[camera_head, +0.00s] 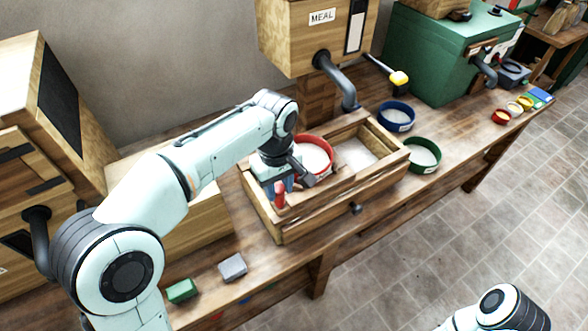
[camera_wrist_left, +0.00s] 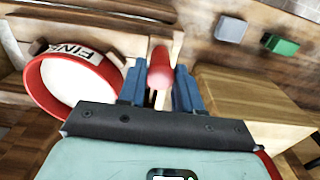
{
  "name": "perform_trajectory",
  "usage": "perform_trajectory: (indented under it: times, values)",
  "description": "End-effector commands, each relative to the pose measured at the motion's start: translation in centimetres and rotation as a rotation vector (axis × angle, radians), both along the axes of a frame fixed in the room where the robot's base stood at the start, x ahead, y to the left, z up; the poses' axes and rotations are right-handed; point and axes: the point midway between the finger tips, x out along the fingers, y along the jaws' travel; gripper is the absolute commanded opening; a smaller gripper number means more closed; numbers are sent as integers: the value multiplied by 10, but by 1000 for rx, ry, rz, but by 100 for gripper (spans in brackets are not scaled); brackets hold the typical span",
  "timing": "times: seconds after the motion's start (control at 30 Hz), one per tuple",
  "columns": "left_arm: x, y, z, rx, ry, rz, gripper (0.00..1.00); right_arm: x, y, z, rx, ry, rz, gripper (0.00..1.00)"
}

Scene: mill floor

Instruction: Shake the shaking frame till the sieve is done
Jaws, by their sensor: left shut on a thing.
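The shaking frame (camera_head: 330,188) is a wooden frame on the long wooden box on the bench. A red-rimmed sieve (camera_head: 329,146) with white content sits at the frame, partly behind my wrist. In the left wrist view the sieve (camera_wrist_left: 38,75) carries a label that reads "FINE", partly cut off. My left gripper (camera_head: 277,190) is shut on a red handle (camera_head: 279,200) at the left end of the frame. In the left wrist view the handle (camera_wrist_left: 160,68) stands between the blue fingers. My right gripper is out of view; only part of my right arm shows at bottom right.
The box (camera_head: 310,226) has a dark front knob and white meal in its right part. A blue-rimmed sieve (camera_head: 395,115) and a green-rimmed sieve (camera_head: 423,155) stand to the right. The meal bin (camera_head: 285,45) spout hangs behind. Grey (camera_head: 232,266) and green (camera_head: 181,290) blocks lie front left.

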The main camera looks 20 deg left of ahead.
Motion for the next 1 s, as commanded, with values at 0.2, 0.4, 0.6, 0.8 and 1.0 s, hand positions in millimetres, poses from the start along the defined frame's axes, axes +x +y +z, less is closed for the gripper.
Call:
perform_trajectory:
  times: [0.2,0.4,0.6,0.8,1.0]
  values:
    - [28,-24,5,2,1,-2,12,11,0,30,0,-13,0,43]
    - [49,-41,4,1,-1,-2,12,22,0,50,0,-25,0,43]
    - [53,-45,1,-2,-1,0,12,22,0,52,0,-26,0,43]
    - [52,-44,1,-2,-1,0,12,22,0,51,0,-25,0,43]
    - [34,-29,-2,-3,-1,1,12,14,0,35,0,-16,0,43]
